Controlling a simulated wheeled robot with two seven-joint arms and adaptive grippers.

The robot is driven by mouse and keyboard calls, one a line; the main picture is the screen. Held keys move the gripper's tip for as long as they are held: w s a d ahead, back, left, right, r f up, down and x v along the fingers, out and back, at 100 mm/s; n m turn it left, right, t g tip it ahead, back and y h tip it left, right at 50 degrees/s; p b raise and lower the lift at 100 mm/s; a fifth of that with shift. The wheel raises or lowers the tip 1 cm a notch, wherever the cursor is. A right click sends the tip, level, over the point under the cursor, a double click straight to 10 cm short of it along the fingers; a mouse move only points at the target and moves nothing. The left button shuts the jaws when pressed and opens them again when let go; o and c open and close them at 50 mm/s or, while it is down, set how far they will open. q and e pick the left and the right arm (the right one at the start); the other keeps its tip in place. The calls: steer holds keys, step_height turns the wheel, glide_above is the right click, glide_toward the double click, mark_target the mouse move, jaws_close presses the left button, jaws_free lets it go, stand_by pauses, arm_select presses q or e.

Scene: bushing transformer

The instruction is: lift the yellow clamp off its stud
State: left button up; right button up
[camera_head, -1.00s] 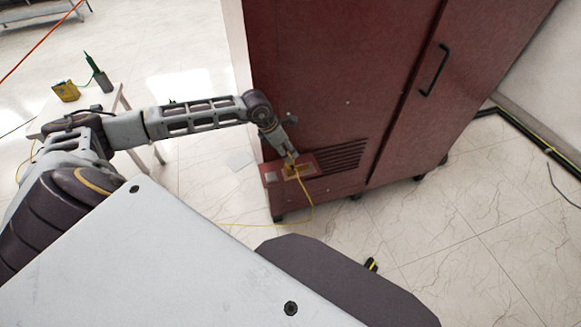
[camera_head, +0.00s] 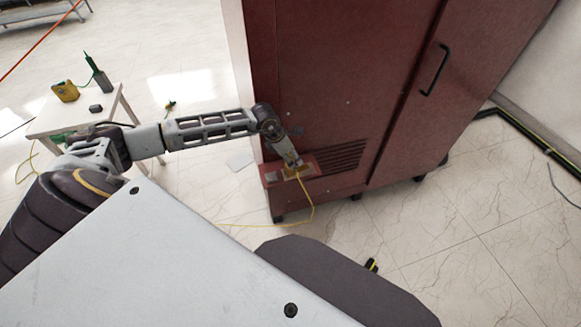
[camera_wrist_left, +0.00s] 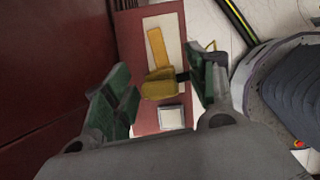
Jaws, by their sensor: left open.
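The yellow clamp (camera_wrist_left: 158,84) sits over a small red ledge (camera_wrist_left: 131,60) on the red cabinet. A dark piece shows at its right side in the left wrist view; the stud itself is not clear. My left gripper (camera_wrist_left: 155,80) is open, with one green-padded finger on each side of the clamp and a gap on the left. The right finger is near the dark piece; I cannot tell if they touch. In the head view the left gripper (camera_head: 292,163) is at the ledge and partly hides the clamp. My right gripper is not in view.
The red cabinet (camera_head: 330,80) rises behind the ledge. A yellow cable (camera_head: 313,207) runs from the ledge to the floor. A flat yellow bar (camera_wrist_left: 157,46) and a pale square (camera_wrist_left: 171,117) are on the ledge. A white table (camera_head: 60,118) stands at left.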

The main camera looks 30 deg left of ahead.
arm_select(q)
steer(key=shift+f, duration=0.55)
steer(key=x, duration=0.2)
steer(key=shift+f, duration=0.45)
steer(key=shift+w+d+f, duration=0.1)
steer(key=shift+w+f, duration=0.15)
steer(key=shift+f, duration=0.35)
steer(key=c, duration=1.1)
steer(key=shift+w+r, duration=0.1)
steer(key=shift+r, duration=0.65)
step_height(320, 180, up, 9)
steer(key=shift+f, duration=0.2)
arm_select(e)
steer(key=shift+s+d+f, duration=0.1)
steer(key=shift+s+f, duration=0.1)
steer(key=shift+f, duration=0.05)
